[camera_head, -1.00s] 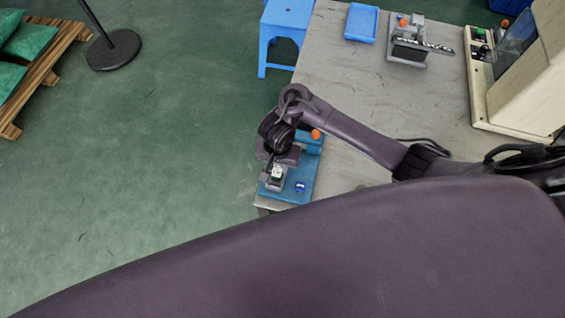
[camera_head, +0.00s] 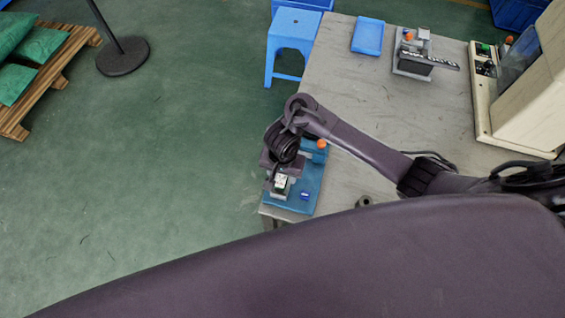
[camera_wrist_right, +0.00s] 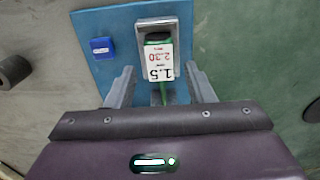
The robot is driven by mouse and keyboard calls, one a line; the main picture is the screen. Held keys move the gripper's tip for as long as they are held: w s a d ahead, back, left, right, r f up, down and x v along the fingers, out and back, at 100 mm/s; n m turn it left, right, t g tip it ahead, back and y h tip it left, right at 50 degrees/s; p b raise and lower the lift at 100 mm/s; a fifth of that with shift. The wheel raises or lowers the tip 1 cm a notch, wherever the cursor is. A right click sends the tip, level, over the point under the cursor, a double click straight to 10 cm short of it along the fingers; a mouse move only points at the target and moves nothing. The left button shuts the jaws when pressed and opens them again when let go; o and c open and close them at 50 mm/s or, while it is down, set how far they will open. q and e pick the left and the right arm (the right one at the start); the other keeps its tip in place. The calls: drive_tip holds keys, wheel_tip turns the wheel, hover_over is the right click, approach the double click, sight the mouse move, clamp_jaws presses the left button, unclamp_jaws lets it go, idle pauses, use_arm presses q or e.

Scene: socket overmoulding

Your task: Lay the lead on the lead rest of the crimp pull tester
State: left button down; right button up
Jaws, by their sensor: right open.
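The crimp pull tester appears to be the blue-based device (camera_head: 309,186) with an orange knob at the table's near left corner. The right wrist view shows its blue base (camera_wrist_right: 103,72) and a grey metal cradle (camera_wrist_right: 157,24), probably the lead rest. My right gripper (camera_wrist_right: 159,76) is open, with one finger on each side of the lead. My left gripper is not in view.
A small blue block (camera_wrist_right: 102,47) sits on the base beside the cradle. A dark cylinder (camera_head: 364,201) stands on the table. A blue tray (camera_head: 368,36), a grey device (camera_head: 412,64) and a beige machine (camera_head: 520,100) stand farther back. The table's middle is clear.

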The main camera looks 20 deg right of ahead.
wheel_tip(320, 180, up, 7)
drive_tip(key=p, duration=0.5)
drive_tip(key=shift+p, duration=0.3)
drive_tip(key=shift+w+a+r+b, duration=0.2)
drive_tip(key=shift+w+r+b, duration=0.15)
drive_tip(key=shift+r+b, duration=0.1)
drive_tip(key=r, duration=0.3)
drive_tip(key=shift+s+d+r+p, duration=0.2)
drive_tip(key=shift+s+d+p, duration=0.1)
drive_tip(key=shift+p, duration=0.1)
drive_tip(key=shift+s, duration=0.1)
